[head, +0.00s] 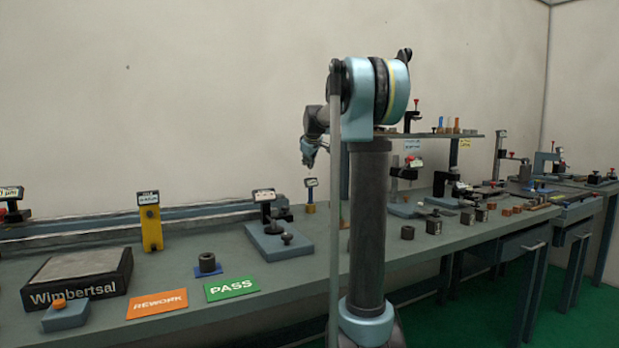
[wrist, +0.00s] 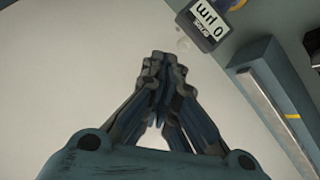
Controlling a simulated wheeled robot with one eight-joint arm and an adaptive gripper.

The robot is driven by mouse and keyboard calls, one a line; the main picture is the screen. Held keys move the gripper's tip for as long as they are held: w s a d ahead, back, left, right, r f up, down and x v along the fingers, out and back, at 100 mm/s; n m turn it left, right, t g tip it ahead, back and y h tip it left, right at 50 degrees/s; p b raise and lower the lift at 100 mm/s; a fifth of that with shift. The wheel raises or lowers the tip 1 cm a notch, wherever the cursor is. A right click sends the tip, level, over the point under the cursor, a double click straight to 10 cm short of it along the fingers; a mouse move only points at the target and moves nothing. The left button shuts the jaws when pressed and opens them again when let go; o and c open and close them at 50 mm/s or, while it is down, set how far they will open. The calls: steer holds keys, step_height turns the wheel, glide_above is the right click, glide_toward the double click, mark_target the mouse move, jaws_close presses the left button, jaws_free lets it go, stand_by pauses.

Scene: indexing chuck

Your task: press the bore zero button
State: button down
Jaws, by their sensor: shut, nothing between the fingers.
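My gripper (head: 310,164) is shut and empty, high over the back of the bench. It hangs just above a small gauge display (head: 311,182) on a dark blue stem with a brass-coloured foot. In the wrist view my closed fingertips (wrist: 163,62) point at the pale wall, and a dark-framed display (wrist: 211,22) reading "0 µm" lies up and right of them. Small pale round shapes show beside that display. I cannot tell whether one of them is the bore zero button. Fingertips and display look apart in the wrist view.
A grey plate with a second display (head: 264,194) stands left of the gauge. Farther left are a yellow block (head: 150,228), the PASS card (head: 232,287), the REWORK card (head: 157,303) and a black scale (head: 77,278). A shelf (head: 430,135) and several fixtures stand to the right.

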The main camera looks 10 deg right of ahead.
steer(key=shift+r, duration=2.5)
